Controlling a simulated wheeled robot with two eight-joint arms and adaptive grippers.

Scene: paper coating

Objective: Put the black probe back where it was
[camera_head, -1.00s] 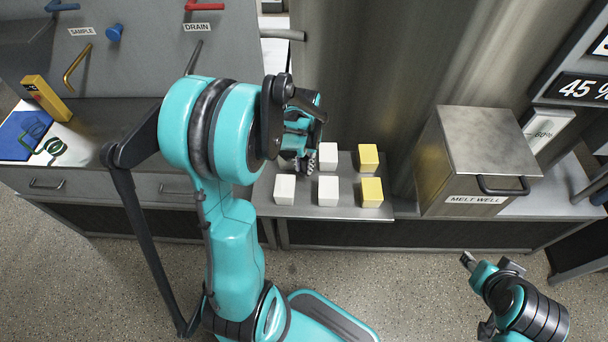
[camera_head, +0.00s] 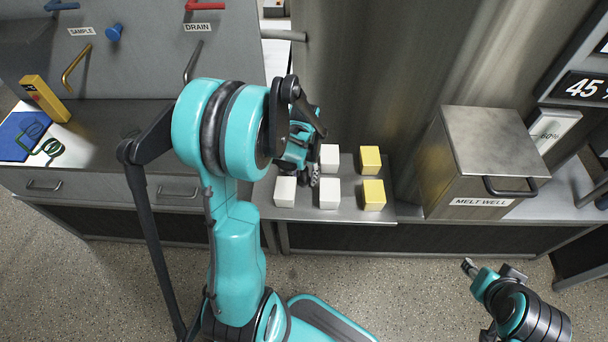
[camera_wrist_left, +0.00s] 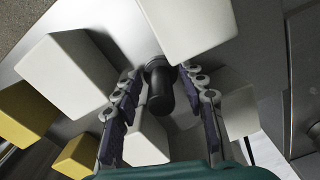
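The black probe (camera_wrist_left: 160,85) is a short dark cylinder with a wider end, between the fingertips of my left gripper in the left wrist view. My left gripper (camera_wrist_left: 160,72) appears shut on it, a fingertip against each side of the wider end. In the head view the left gripper (camera_head: 312,175) is over the left part of the metal tray among the white blocks, and the probe is hidden there. My right gripper (camera_head: 490,266) is at the lower right over the floor, empty; its finger gap is too small to judge.
White blocks (camera_head: 329,194) and yellow blocks (camera_head: 373,195) stand on the metal tray (camera_head: 345,216), close around the left gripper. The MELT WELL box (camera_head: 480,170) stands to the right. A yellow device (camera_head: 45,98), green coil (camera_head: 48,147) and blue mat (camera_head: 18,135) are on the left counter.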

